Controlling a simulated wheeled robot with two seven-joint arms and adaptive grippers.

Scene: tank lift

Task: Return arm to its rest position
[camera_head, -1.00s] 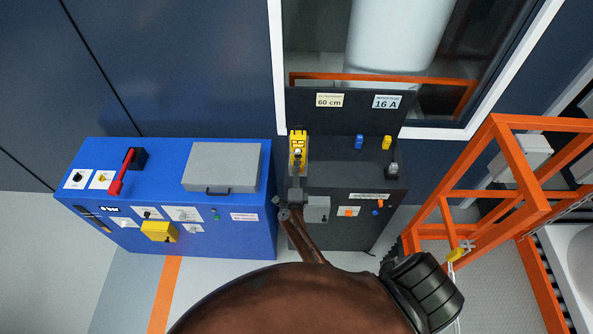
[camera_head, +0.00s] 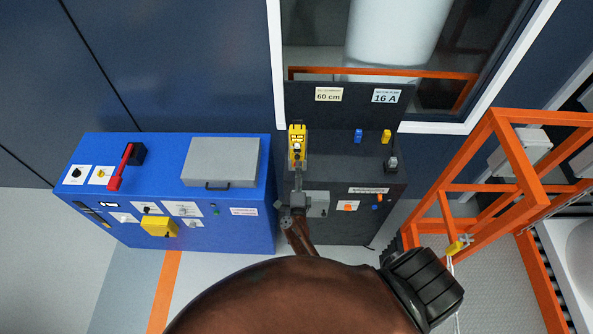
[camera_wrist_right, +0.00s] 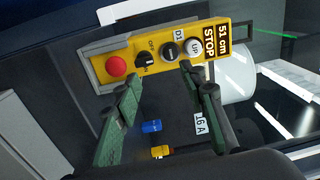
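A yellow control box (camera_head: 297,146) stands upright at the left of the dark console. In the right wrist view the yellow control box (camera_wrist_right: 160,55) shows a red button, an OFF/ON knob, two more buttons and a label reading "51 cm STOP". My right gripper (camera_head: 298,172) is just in front of the box in the head view. In the right wrist view my right gripper (camera_wrist_right: 158,78) is open, its two fingers apart with nothing between them, tips near the box's lower edge. I cannot tell whether they touch it. My left gripper is not in view.
The dark console (camera_head: 350,160) has blue and yellow knobs and signs reading "60 cm" and "16 A". A blue cabinet (camera_head: 235,225) with a red lever (camera_head: 122,168) stands at left. An orange frame (camera_head: 520,150) stands at right. A window lies behind the console.

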